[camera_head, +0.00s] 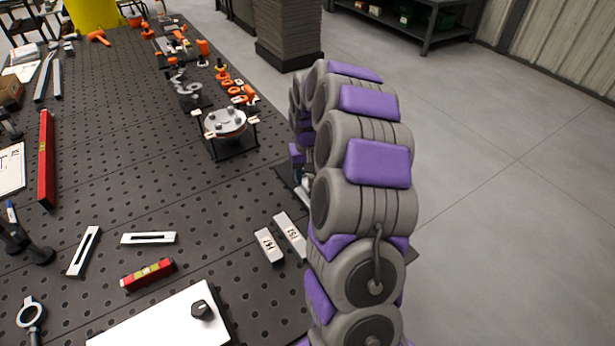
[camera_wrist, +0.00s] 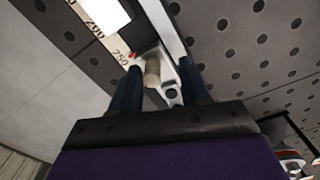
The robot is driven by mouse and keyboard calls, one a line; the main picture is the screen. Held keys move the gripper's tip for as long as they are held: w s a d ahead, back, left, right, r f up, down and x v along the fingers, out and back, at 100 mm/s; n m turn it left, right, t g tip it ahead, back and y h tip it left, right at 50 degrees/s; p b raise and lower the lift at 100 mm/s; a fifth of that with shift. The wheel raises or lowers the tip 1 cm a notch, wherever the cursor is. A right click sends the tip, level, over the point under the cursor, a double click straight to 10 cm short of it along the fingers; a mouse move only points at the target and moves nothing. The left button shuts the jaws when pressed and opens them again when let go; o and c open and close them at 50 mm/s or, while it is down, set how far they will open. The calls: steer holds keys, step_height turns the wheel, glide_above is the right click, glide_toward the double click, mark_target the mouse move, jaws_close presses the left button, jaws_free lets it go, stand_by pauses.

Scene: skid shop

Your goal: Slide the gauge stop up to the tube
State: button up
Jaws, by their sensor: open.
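In the wrist view, the two dark blue fingers of my gripper (camera_wrist: 159,70) stand apart, one on each side of the gauge stop (camera_wrist: 172,90). A pale scale (camera_wrist: 95,48) marked 200 and 250 runs beside the stop, with a small red mark near 250. A bright white piece lies at the top edge; I cannot tell whether it is the tube. In the head view, my arm hides the gripper and most of the stop area.
The black perforated table (camera_head: 120,130) holds two grey numbered blocks (camera_head: 268,246) near my arm. A round flanged fixture (camera_head: 226,122) stands behind them. A red level (camera_head: 46,160), a small red level (camera_head: 148,274) and a white plate (camera_head: 160,322) lie left. Open floor is at right.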

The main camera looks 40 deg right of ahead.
steer(key=shift+d+f, duration=0.2)
steer(key=shift+d, duration=1.1)
steer(key=shift+a+r, duration=0.1)
steer(key=shift+a, duration=0.35)
steer(key=shift+d, duration=0.25)
steer(key=c, duration=0.4)
steer(key=shift+a, duration=0.2)
steer(key=c, duration=0.4)
steer(key=o, duration=0.4)
steer(key=shift+d, duration=0.35)
steer(key=shift+a, duration=0.1)
steer(key=shift+c, duration=0.6)
steer(key=shift+s, duration=0.15)
